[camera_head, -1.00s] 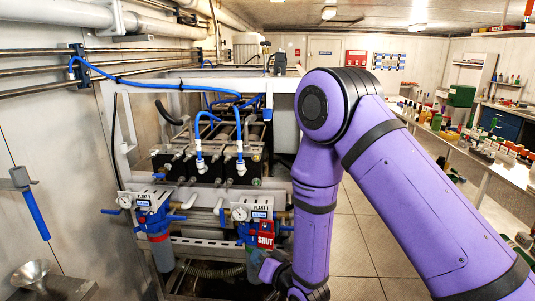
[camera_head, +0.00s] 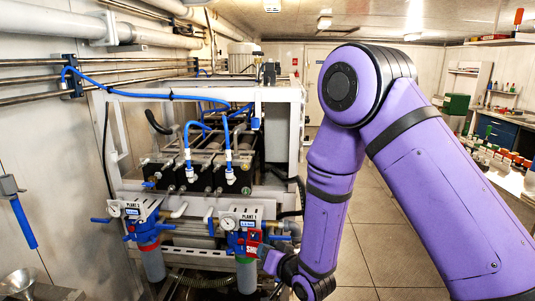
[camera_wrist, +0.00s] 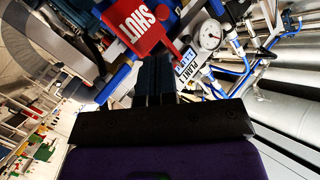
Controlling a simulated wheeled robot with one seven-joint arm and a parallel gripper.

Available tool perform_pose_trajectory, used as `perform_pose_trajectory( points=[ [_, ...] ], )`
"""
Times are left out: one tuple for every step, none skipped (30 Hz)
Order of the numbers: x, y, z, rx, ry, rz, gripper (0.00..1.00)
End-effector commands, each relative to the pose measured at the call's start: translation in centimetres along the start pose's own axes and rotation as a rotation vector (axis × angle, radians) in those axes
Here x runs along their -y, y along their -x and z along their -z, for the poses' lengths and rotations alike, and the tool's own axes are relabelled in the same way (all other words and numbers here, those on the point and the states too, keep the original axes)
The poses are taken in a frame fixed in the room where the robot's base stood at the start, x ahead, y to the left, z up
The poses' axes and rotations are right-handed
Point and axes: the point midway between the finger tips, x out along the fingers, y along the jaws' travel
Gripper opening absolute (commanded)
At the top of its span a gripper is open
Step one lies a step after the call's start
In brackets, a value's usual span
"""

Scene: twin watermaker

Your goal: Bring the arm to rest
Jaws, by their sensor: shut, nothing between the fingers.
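My purple arm (camera_head: 430,190) bends down from the right of the head view, with its elbow high and its forearm hanging. My gripper (camera_wrist: 155,80) is shut and empty in the wrist view, its dark fingers close together. In the head view it is low beside the right plant unit (camera_head: 245,270), partly hidden by my wrist. A red SHUT tag (camera_wrist: 138,28) is just beyond the fingertips in the wrist view; I cannot tell whether they touch. In the head view the tag (camera_head: 251,243) hangs on the right unit, partly covered.
The left plant unit (camera_head: 148,262) has a gauge and blue handles. The white watermaker frame (camera_head: 200,98) with blue hoses stands behind. A bench (camera_head: 510,180) with bottles runs along the right. The tiled floor (camera_head: 385,240) between is clear. A metal funnel (camera_head: 17,284) is at lower left.

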Motion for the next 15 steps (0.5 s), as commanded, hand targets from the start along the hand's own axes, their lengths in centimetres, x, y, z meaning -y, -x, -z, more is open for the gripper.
perform_pose_trajectory(
  points=[
    [0.0,0.1,0.9,0.001,0.007,-0.012,0.00],
    [-0.1,0.2,1.3,0.003,0.011,-0.019,0.00],
    [-0.1,0.3,2.0,0.008,0.019,-0.031,0.00],
    [-0.1,0.5,2.5,0.013,0.024,-0.041,0.00],
    [-0.2,0.6,3.1,0.016,0.031,-0.052,0.00],
    [-0.3,0.9,4.0,0.023,0.040,-0.069,0.00],
    [-0.3,1.1,4.8,0.027,0.047,-0.082,0.00],
    [-0.4,1.3,5.5,0.033,0.054,-0.096,0.00],
    [-0.5,1.7,6.5,0.042,0.065,-0.115,0.00],
    [-0.6,2.0,7.2,0.049,0.072,-0.130,0.00],
    [-0.6,2.4,8.0,0.055,0.079,-0.145,0.00],
    [-0.7,2.9,8.9,0.064,0.088,-0.163,0.00],
    [-0.8,3.2,9.6,0.072,0.096,-0.178,0.00],
    [-0.8,3.7,10.3,0.079,0.101,-0.192,0.00],
    [-0.9,4.3,11.2,0.089,0.109,-0.212,0.00]
  ],
)
